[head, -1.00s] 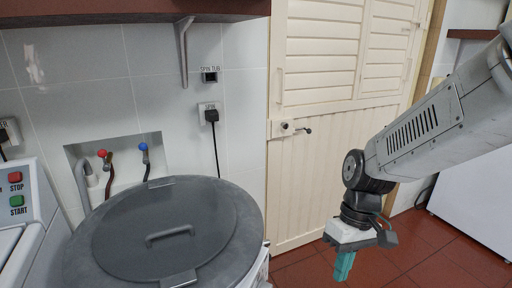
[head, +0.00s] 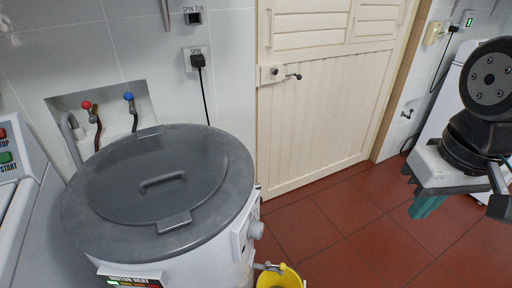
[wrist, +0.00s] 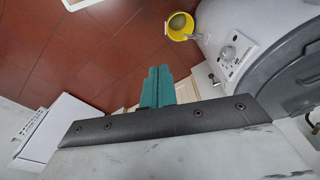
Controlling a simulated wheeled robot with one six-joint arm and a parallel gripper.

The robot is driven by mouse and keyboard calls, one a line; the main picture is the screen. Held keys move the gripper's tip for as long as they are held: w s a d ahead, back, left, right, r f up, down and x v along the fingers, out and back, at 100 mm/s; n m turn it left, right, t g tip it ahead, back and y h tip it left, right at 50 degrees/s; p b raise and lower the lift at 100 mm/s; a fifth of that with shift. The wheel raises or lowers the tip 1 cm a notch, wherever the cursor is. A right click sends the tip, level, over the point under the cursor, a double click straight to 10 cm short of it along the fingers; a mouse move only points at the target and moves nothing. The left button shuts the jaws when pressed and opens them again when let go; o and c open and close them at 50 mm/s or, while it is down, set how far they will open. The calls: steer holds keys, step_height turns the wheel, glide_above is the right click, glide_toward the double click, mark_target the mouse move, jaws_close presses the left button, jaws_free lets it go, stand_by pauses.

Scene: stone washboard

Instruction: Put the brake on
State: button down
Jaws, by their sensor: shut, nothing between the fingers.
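No part labelled as a brake can be made out. The round spin tub (head: 104,240) has a white body and a closed dark grey lid (head: 120,190). A knob (head: 256,230) sits on a panel on its right side; this dial also shows in the wrist view (wrist: 228,54). A small spout (head: 268,266) is below it. My gripper (head: 424,208) is at the far right of the head view, apart from the tub, its teal fingers pointing down. In the wrist view, the fingers (wrist: 158,86) are shut and empty over the floor.
A yellow bucket (head: 278,278) stands on the floor under the spout. A white machine (head: 35,215) with STOP and START buttons is left of the tub. A cream door (head: 310,140) is behind. Red tiled floor (head: 345,240) is clear between tub and gripper.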

steer(key=w+a+f+n+h, duration=0.3)
steer(key=w+f+n, duration=0.6)
steer(key=w+f, duration=1.3)
steer(key=w+a+f+n+t+y, duration=0.25)
steer(key=w+a+f+n, duration=0.2)
steer(key=a+f, duration=0.35)
steer(key=w+a+n+y, duration=0.3)
steer(key=a+n+y, duration=0.2)
steer(key=a, duration=0.2)
steer(key=w+a+f, duration=0.3)
steer(key=w+f, duration=0.5)
steer(key=f, duration=0.1)
steer(key=shift+a+f+t, duration=0.25)
steer(key=shift+f+t, duration=0.1)
steer(key=shift+t, duration=0.1)
steer(key=shift+w+m, duration=0.15)
steer(key=shift+m, duration=0.1)
